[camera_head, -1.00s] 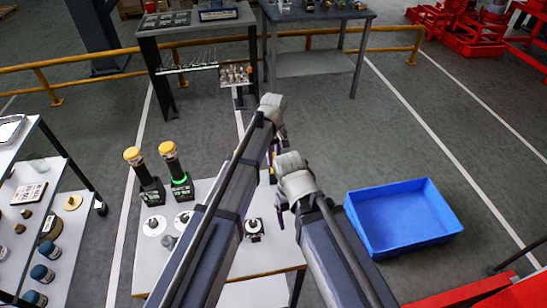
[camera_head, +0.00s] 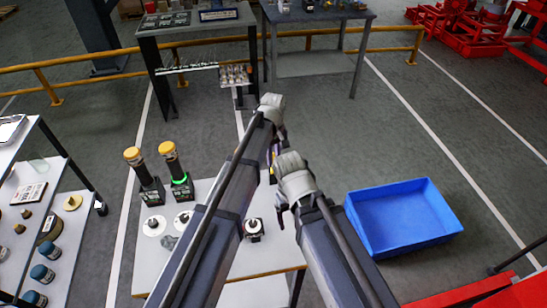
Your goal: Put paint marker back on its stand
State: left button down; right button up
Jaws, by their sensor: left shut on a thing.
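My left gripper (camera_head: 277,146) is over the far right part of the white table, mostly hidden behind its own wrist. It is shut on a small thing. A narrow dark purple and yellow piece (camera_head: 273,168) shows just below it. This may be the paint marker, but the view is too small and covered to be sure. My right gripper (camera_head: 281,207) points down left near the table's right edge; its fingers are too hidden to tell their state. I cannot make out the marker's stand for certain. A small black-and-white holder (camera_head: 254,229) stands on the table between my arms.
The white table (camera_head: 150,272) also bears two yellow-topped black cylinders (camera_head: 140,170) (camera_head: 173,165) and white discs (camera_head: 154,226). A blue bin (camera_head: 403,217) lies on the right. A shelf (camera_head: 70,240) stands left. A small rack (camera_head: 236,75) stands beyond my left gripper.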

pick_arm(q)
jog(key=shift+f+b, duration=0.95)
jog(key=shift+f, duration=0.05)
jog(key=c, duration=0.7)
grip_release()
jog(key=shift+r, duration=0.1)
notch_tip(320, 180, up, 8)
jog(key=p, duration=0.8)
jog(key=shift+f, duration=0.2)
